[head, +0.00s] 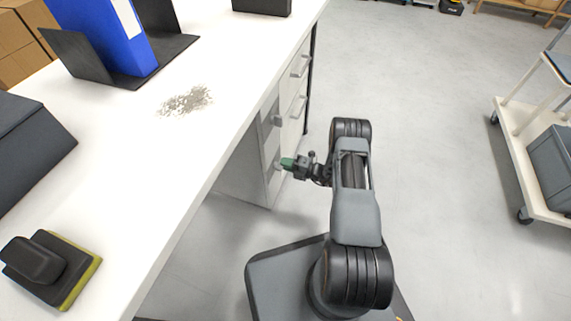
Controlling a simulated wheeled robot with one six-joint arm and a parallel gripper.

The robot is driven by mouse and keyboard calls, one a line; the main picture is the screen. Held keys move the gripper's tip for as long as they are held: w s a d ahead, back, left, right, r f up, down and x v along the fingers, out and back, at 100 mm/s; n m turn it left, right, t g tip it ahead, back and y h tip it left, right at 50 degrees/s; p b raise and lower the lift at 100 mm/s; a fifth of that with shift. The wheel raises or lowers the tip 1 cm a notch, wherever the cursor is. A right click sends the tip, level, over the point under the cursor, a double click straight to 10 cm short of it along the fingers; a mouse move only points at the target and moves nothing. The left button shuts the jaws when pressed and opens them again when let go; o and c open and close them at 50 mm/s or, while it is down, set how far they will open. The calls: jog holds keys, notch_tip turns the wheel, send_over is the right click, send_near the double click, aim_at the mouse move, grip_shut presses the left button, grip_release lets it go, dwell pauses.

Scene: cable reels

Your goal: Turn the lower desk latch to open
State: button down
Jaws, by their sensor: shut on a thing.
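The white desk's drawer unit (270,180) faces right, with a grey latch (278,119) high on its lower front. The lower latch (277,166) shows as a small grey piece beneath it, partly hidden by my gripper. The latch's exact angle is too small to tell.
Two drawer handles (300,67) stick out above the latches. The desktop (215,120) bears a blue binder (100,35), grey scraps (186,101) and a black-and-yellow block (50,268). A white cart (520,150) stands at the right.

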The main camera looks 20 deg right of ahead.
dwell(0.3)
jog(key=c, duration=1.2)
grip_release()
jog(key=shift+o, duration=0.2)
jog(key=shift+d, duration=0.1)
jog(key=p+v, duration=0.3)
jog(key=v, duration=1)
jog(key=shift+s+d, duration=0.2)
